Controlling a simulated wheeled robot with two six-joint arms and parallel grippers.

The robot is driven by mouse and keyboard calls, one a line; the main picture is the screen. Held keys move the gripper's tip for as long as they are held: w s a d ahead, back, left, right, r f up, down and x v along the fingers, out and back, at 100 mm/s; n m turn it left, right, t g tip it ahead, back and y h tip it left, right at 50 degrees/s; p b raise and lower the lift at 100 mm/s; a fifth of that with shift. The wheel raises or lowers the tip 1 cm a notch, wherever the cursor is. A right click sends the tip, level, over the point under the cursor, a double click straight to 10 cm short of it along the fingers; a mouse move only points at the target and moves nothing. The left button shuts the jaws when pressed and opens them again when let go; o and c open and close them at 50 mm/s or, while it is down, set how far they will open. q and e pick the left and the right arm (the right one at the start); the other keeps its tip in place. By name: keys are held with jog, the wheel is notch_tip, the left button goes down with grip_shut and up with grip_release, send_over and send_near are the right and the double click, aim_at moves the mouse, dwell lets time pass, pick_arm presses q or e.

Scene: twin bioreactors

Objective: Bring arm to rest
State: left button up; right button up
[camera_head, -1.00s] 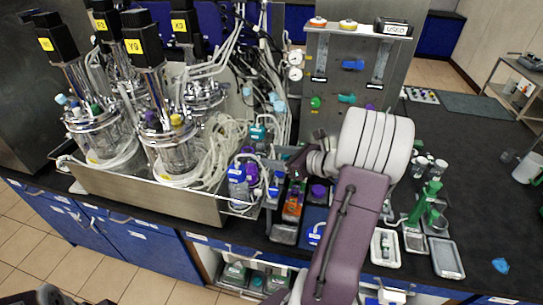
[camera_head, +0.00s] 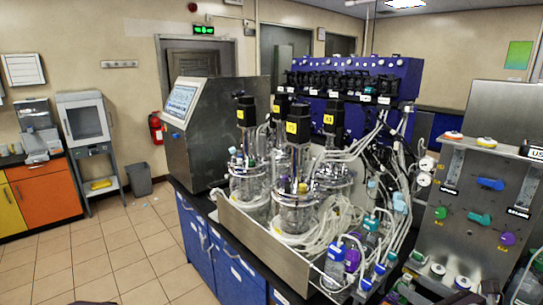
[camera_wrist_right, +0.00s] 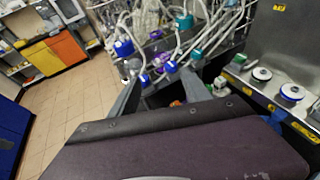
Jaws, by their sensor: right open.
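My right gripper (camera_wrist_right: 160,84) is open in the right wrist view, with its two grey fingers apart and nothing seen held between them. Beyond the fingers are blue-capped bottles (camera_wrist_right: 124,47) with white tubing. The right gripper's fingers cannot be made out there. My left gripper is not in view.
Glass bioreactor vessels (camera_head: 296,210) with black motors stand in a steel tray (camera_head: 262,243) on the bench. A steel valve panel (camera_head: 480,200) stands at the right. A steel console (camera_head: 205,130) with a screen is behind. The tiled floor (camera_head: 110,250) at left is clear.

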jog(key=a+n+g+y, duration=0.6)
jog(key=a+n, duration=0.2)
jog(key=a, duration=1.3)
jog(key=s+a+f+n+g+h, duration=0.2)
jog(key=s+a+f+n+g, duration=0.2)
jog(key=s+n, duration=0.25)
jog(key=s+a+f+n+g+h, duration=0.2)
jog(key=s+a+f+n+g, duration=0.25)
jog(key=s, duration=0.35)
jog(key=d+f+n+t+h, duration=0.2)
jog(key=d+f+n+h, duration=0.2)
jog(key=d+n, duration=0.6)
jog(key=n+h, duration=0.2)
jog(key=n, duration=0.1)
jog(key=shift+s+d+f, duration=0.2)
jog(key=shift+d+f, duration=0.1)
jog(key=shift+d, duration=0.05)
